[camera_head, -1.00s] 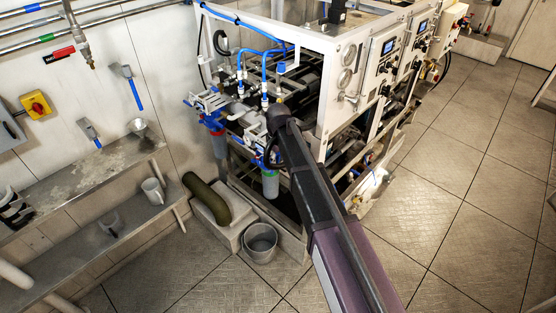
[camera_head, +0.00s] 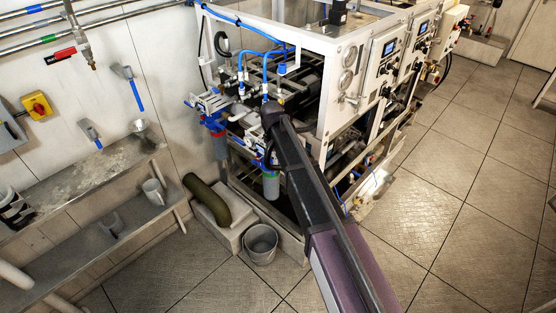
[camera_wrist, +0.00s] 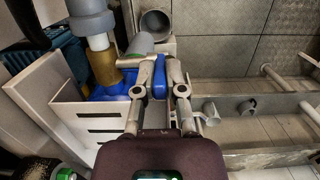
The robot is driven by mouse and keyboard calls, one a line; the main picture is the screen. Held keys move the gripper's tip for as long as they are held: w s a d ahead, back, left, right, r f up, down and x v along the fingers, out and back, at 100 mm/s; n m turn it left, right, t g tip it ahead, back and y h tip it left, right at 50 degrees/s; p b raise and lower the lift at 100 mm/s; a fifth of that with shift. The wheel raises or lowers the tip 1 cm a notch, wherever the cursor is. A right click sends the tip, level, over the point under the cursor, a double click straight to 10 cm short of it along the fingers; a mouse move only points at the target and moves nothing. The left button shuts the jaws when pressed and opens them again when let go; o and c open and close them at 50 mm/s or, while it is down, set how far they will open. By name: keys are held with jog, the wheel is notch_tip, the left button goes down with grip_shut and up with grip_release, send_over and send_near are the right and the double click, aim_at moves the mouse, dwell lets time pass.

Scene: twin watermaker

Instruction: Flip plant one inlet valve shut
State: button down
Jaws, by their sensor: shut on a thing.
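My gripper (camera_wrist: 159,72) shows in the wrist view with its two fingers closed around a narrow blue handle (camera_wrist: 160,78), which I take to be the inlet valve's lever. A larger blue part (camera_wrist: 110,92), a brass-coloured fitting (camera_wrist: 103,66) and a grey pipe (camera_wrist: 92,22) sit just left of the fingers. In the head view my arm reaches the valve and filter group at the front of the white-framed plant (camera_head: 330,42). I cannot tell the valve's position.
Blue valve fittings (camera_head: 207,102) and filter housings (camera_head: 271,184) stand close around my arm's end. A shelf (camera_head: 75,170) runs along the wall. The tiled floor (camera_head: 465,200) at right is clear.

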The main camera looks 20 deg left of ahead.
jog(key=c, duration=0.7)
grip_release()
jog(key=shift+s+d, duration=0.1)
jog(key=shift+d, duration=0.05)
